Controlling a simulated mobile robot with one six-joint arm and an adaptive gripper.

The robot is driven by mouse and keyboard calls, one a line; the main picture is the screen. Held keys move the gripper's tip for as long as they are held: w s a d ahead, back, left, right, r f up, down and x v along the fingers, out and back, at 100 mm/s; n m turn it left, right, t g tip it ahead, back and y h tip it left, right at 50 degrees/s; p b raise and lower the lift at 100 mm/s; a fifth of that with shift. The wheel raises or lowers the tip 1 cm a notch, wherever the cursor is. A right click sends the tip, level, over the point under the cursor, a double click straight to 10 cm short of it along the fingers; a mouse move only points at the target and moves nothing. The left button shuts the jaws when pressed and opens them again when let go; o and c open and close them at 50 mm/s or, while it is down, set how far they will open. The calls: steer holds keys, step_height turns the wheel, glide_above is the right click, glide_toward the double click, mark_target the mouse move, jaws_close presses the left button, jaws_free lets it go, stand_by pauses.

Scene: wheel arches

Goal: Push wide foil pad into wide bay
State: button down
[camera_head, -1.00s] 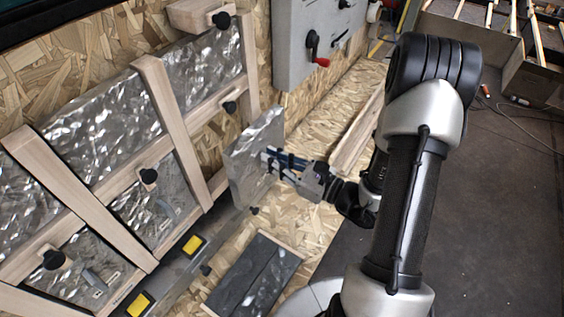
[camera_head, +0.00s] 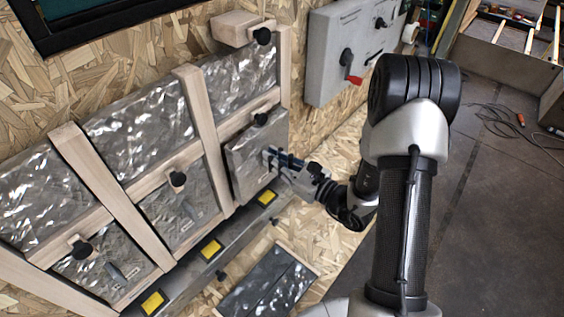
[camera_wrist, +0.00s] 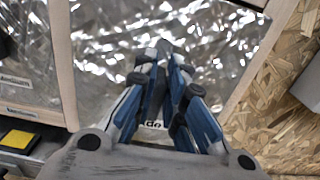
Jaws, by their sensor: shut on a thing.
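The wide foil pad (camera_head: 246,174) is a crinkled silver block, upright at the lower right bay of the wooden frame (camera_head: 200,120). My gripper (camera_head: 267,157) is shut on the pad's front, and its blue fingers close together in the wrist view (camera_wrist: 163,60). In the wrist view the foil pad (camera_wrist: 110,55) lies between two pale posts. In the head view it covers the lower part of the right post. How deep the pad sits in the bay cannot be told. The fingers hide the gripped part.
Other bays hold foil pads (camera_head: 140,130) with black knobs (camera_head: 177,179) on the frame. A grey rail with yellow blocks (camera_head: 211,249) runs below. A grey box with a red-handled lever (camera_head: 352,78) hangs upper right. A dark panel (camera_head: 265,285) lies below.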

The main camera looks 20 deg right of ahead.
steer(key=shift+x, duration=1.95)
steer(key=shift+w+a, duration=0.15)
steer(key=shift+w, duration=0.05)
steer(key=c, duration=1.6)
jaws_free()
steer(key=v, duration=2)
steer(key=shift+b, duration=0.4)
